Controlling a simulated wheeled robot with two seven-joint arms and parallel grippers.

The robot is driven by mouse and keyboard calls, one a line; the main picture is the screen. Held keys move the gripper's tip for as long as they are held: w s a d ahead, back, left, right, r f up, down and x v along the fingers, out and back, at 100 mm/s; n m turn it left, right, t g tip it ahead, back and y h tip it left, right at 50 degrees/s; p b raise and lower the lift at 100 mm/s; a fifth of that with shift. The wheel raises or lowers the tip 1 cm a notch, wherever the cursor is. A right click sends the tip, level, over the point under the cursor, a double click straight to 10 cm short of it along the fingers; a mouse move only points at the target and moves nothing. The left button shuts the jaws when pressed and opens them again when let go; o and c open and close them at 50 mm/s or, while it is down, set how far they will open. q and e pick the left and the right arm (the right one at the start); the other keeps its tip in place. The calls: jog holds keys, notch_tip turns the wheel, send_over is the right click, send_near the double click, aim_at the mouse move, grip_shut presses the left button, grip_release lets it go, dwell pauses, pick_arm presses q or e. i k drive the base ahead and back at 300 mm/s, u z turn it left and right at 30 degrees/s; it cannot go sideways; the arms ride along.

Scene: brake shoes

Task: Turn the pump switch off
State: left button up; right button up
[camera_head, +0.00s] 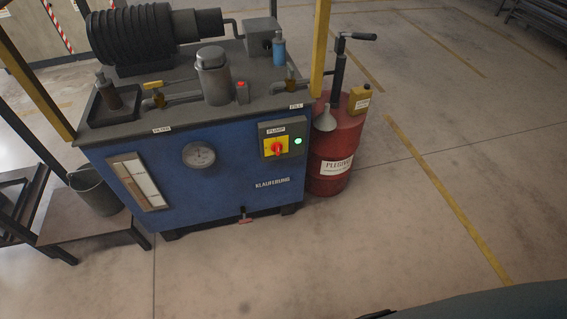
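The pump switch (277,146) is a red rotary knob on a yellow plate. It sits on a dark panel labelled PUMP, on the front of a blue hydraulic unit (230,180). A small green light (298,141) glows to the right of the knob. The knob's exact angle is too small to read with certainty. Neither of my grippers shows in this view, and nothing touches the switch.
A red barrel (334,150) with a hand pump stands right of the unit. A yellow post (319,50) rises near the panel. A low table (85,222) with a bucket (95,190) stands at left. Floor in front and right is clear.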

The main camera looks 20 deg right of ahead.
aim_at(278, 146)
jog(key=k, duration=0.9)
jog(key=u, duration=0.7)
jog(key=i, duration=1.9)
jog(key=z, duration=0.85)
